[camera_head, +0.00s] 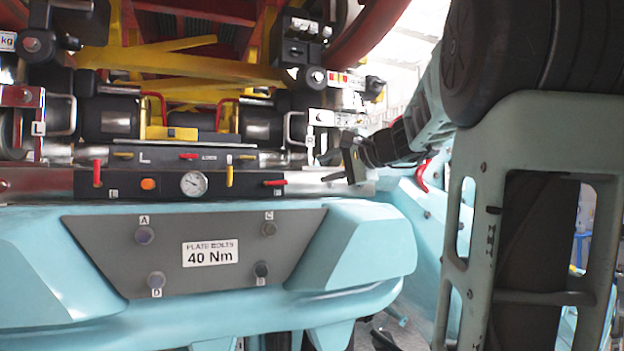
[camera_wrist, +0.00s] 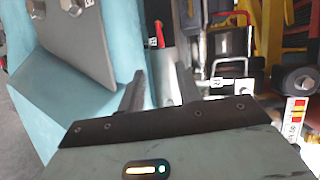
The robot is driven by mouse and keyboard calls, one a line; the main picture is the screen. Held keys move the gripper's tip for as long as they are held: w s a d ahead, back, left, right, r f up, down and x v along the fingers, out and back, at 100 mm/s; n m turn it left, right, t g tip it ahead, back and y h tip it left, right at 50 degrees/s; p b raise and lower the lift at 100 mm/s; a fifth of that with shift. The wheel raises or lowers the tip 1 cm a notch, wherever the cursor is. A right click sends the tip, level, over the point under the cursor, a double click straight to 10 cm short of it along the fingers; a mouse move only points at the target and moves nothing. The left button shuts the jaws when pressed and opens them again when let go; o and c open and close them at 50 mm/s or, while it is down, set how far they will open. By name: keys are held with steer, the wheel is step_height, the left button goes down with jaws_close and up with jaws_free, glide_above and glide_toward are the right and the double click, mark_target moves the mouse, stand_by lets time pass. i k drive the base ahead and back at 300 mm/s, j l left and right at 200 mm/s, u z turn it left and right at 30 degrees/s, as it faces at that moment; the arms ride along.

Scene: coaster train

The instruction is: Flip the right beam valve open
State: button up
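A short red lever (camera_head: 274,183) lies flat along the right end of the dark lower beam (camera_head: 210,184); I take it for the right beam valve. A red lever, likely the same one, shows in the wrist view (camera_wrist: 159,34), beyond my fingertips. My gripper (camera_head: 330,167) is to the right of this lever, with its fingers pointing left toward it. The fingers appear clear of the lever. At the beam's left end another red lever (camera_head: 97,172) stands upright.
A yellow upright lever (camera_head: 229,176), a gauge (camera_head: 193,184) and an orange button (camera_head: 148,184) share the beam. Small levers line the bar above. The blue body with its grey bolt plate (camera_head: 195,250) lies below. A curved red handle (camera_head: 423,176) is near my arm.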

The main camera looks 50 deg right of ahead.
mark_target(271, 183)
steer(key=i+j+z, duration=0.2)
steer(key=j, duration=0.15)
steer(key=i+j+z, duration=0.2)
steer(key=j, duration=0.15)
steer(key=j+z, duration=0.2)
steer(key=j, duration=0.2)
